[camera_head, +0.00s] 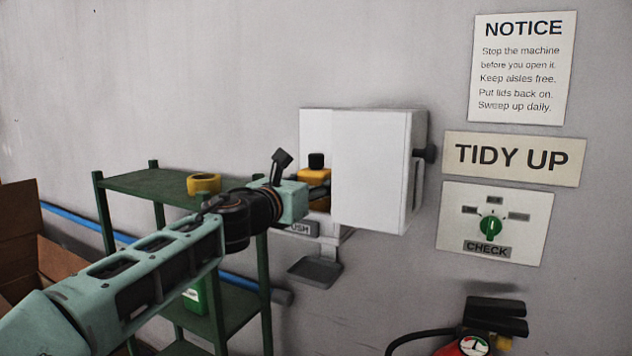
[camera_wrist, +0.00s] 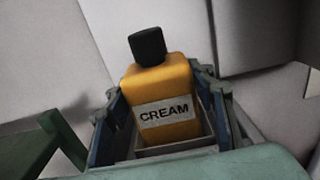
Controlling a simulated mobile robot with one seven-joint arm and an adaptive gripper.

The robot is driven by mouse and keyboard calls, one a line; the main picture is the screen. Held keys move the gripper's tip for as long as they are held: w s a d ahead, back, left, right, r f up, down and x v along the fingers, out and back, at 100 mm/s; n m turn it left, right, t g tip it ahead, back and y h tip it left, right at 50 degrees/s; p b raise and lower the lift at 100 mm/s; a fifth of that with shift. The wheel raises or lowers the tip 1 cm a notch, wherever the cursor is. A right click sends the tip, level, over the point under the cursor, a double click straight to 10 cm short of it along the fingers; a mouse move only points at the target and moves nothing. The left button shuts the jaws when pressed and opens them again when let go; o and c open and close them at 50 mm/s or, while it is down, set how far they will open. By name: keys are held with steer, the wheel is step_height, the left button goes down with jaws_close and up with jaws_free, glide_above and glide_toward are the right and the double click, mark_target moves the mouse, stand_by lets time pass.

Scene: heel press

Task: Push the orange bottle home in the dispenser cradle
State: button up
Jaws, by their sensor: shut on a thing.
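The orange bottle (camera_wrist: 165,90) has a black cap and a label reading CREAM. In the wrist view it stands between the two fingers of my gripper (camera_wrist: 165,112), slightly tilted in the picture. In the head view the bottle (camera_head: 316,186) shows at the open left part of the white dispenser (camera_head: 370,165) on the wall. My gripper (camera_head: 300,192) reaches it from the left and is shut on it. The bottle's lower part is partly hidden by my gripper in the head view. I cannot tell how deep it sits in the cradle.
A green shelf (camera_head: 150,183) with a yellow tape roll (camera_head: 203,183) stands left, behind my arm. A grey drip tray (camera_head: 314,272) hangs below the dispenser. A black knob (camera_head: 431,153) juts from its right side. A red extinguisher (camera_head: 480,343) is at lower right.

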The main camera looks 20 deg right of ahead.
mark_target(316, 154)
steer(key=shift+f, duration=0.3)
steer(key=o, duration=1)
steer(key=shift+c, duration=0.2)
steer(key=o, duration=0.9)
steer(key=shift+r, duration=0.1)
steer(key=shift+r, duration=0.15)
step_height(316, 154, up, 7)
steer(key=p, duration=0.7)
